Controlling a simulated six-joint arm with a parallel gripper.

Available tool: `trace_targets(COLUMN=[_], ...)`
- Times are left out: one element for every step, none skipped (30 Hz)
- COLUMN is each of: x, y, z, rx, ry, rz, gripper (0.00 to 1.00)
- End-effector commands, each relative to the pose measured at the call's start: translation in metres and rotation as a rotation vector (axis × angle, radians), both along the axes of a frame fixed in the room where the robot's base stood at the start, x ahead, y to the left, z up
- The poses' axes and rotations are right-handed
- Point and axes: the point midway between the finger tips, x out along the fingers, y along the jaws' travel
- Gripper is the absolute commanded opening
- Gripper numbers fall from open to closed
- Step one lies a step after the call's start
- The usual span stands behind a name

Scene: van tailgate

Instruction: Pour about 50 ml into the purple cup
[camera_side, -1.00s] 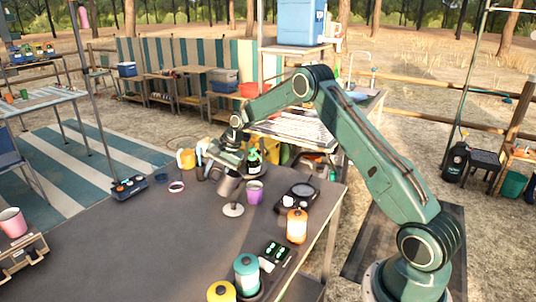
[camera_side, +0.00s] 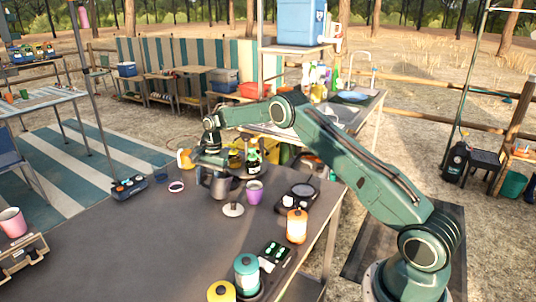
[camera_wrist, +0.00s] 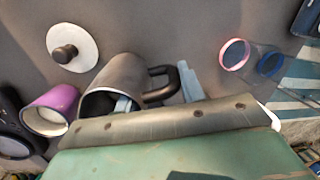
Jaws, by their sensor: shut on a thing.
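The purple cup (camera_side: 254,193) stands upright on the dark table in the side view. It also shows in the wrist view (camera_wrist: 46,112), with a pale inside whose fill I cannot read. My gripper (camera_side: 213,168) is shut on a dark grey pot (camera_side: 220,187), which looks about upright, left of the cup and apart from it. In the wrist view the pot (camera_wrist: 122,78) shows its open mouth and black handle (camera_wrist: 181,80); my gripper (camera_wrist: 157,92) is at the handle side. Any liquid in the pot is hidden.
A white lid with a dark knob (camera_side: 233,209) lies in front of the pot. A black scale-like device (camera_side: 298,195) and an orange canister (camera_side: 297,226) stand right of the cup. Bottles (camera_side: 253,158) stand behind. The table's left front is clear.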

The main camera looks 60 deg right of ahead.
Motion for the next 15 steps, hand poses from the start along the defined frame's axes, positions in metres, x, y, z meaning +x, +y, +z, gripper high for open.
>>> trace_targets(x=[0.0020,0.0026,0.0036,0.0041,0.0046,0.0054,0.0058,0.0064,0.0070,0.0074,0.0081,0.0083,0.0091,0.0098,0.0102], y=[0.0010,0.0013,0.0016,0.0017,0.0021,0.0023,0.0026,0.0029,0.0033,0.0036,0.0040,0.0047,0.0051,0.0051,0.0054], z=[-0.0009,-0.0014,-0.0017,-0.0021,-0.0029,-0.0035,-0.0039,-0.0041,-0.0046,-0.0053,-0.0056,-0.0062,-0.0062,-0.0065,-0.0073], rx=[-0.005,-0.008,-0.012,-0.016,-0.018,-0.022,-0.025,-0.028,-0.032,-0.034,-0.037,-0.041,-0.043,-0.045,-0.048], ry=[0.008,0.013,0.019,0.025,0.031,0.038,0.044,0.048,0.056,0.061,0.066,0.074,0.077,0.081,0.086], rz=[0.001,0.002,0.001,0.000,0.000,0.000,-0.001,0.000,-0.001,-0.002,-0.002,-0.003,-0.004,-0.003,-0.003], gripper=[0.00,0.00,0.00,0.00,0.00,0.00,0.00,0.00,0.00,0.00,0.00,0.00,0.00,0.00,0.00])
